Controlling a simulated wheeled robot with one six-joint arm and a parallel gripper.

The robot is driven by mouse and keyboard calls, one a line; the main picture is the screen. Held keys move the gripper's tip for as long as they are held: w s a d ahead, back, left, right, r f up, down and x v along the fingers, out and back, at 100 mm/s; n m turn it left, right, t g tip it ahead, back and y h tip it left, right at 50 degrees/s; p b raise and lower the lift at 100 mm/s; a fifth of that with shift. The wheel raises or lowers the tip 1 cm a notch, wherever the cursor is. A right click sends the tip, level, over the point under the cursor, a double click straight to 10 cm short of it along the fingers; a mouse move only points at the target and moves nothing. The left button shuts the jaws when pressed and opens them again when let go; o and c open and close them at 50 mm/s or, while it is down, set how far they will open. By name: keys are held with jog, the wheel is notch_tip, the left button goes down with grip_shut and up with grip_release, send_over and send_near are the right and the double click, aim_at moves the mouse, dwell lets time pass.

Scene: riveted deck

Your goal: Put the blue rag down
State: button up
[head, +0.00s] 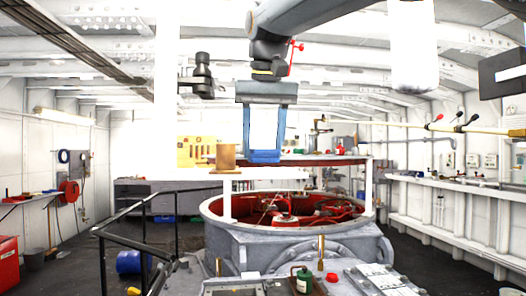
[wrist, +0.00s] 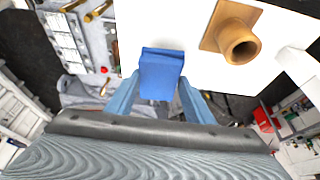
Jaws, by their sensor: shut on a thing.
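The blue rag (wrist: 162,75) looks like a small folded block in the wrist view. My gripper (wrist: 158,97) is shut on it, with a blue finger on each side. In the head view my gripper (head: 264,152) points down, and the rag (head: 264,157) shows at its fingertips. In the wrist view the rag overlaps the edge of a white surface (wrist: 190,20). I cannot tell whether it touches that surface.
A brown pipe-like fitting on a square base (wrist: 238,45) stands on the white surface, right of the rag; it also shows in the head view (head: 226,157). Below is round red-lined machinery (head: 285,207). A dark railing (head: 130,215) stands at left.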

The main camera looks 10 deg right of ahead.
jog(key=shift+f, duration=0.7)
jog(key=shift+f, duration=0.15)
jog(key=o, duration=1.1)
jog(key=shift+v, duration=6.15)
